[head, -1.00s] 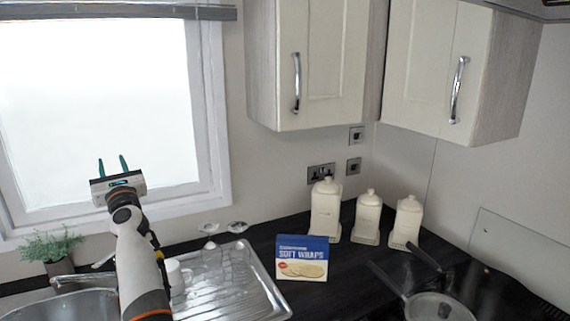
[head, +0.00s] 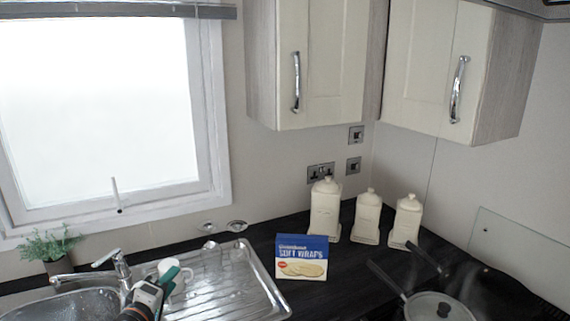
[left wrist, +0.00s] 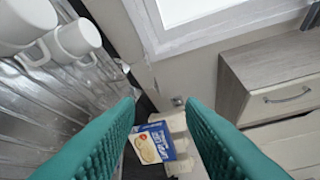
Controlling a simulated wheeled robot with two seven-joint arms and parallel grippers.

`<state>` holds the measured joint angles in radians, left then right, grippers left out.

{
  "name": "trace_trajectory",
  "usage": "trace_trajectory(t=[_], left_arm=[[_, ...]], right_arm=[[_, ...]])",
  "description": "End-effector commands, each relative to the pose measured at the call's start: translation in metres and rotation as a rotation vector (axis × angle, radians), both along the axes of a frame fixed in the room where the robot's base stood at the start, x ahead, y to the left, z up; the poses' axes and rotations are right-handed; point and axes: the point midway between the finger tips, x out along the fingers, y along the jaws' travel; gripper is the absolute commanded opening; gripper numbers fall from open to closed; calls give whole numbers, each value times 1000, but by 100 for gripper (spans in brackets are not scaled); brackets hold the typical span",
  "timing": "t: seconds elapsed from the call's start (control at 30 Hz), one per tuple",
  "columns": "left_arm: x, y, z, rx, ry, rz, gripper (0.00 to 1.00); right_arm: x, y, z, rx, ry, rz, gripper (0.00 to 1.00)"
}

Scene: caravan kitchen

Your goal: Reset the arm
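My left gripper (head: 172,274) is low over the sink area in the head view, its green fingers in front of a white mug (head: 177,290). In the left wrist view the two green fingers of this gripper (left wrist: 160,103) stand apart with nothing held between them. The blue and white soft wraps box (left wrist: 152,144) shows in the gap, some distance beyond. My right gripper is not in view.
The steel draining board (head: 232,285) lies beside the sink, with white mugs (left wrist: 72,40) close to the left gripper. A tap (head: 118,264) and plant (head: 50,247) stand at left. Cream canisters (head: 325,208) and a lidded pan (head: 436,308) are to the right.

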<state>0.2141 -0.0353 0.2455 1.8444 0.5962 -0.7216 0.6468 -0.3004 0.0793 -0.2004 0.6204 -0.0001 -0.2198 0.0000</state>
Motion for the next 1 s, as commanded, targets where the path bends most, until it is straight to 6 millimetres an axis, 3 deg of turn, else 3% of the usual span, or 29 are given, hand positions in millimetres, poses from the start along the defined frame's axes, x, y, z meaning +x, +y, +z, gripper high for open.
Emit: trace_trajectory(t=[0.03,0.2,0.4,0.63,0.9,1.0], left_arm=[[-27,-12,-29,137,84,-53,36],[-123,-44,-108,566,350,-266,36],[-218,-57,-152,872,556,-481,36],[-292,-60,-168,1058,699,-659,36],[-365,-58,-170,1204,826,-840,36],[-355,-58,-204,1198,832,-842,36]], right_arm=[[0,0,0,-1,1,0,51],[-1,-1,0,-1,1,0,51],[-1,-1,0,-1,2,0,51],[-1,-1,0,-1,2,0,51],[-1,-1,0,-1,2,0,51],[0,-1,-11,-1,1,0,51]])
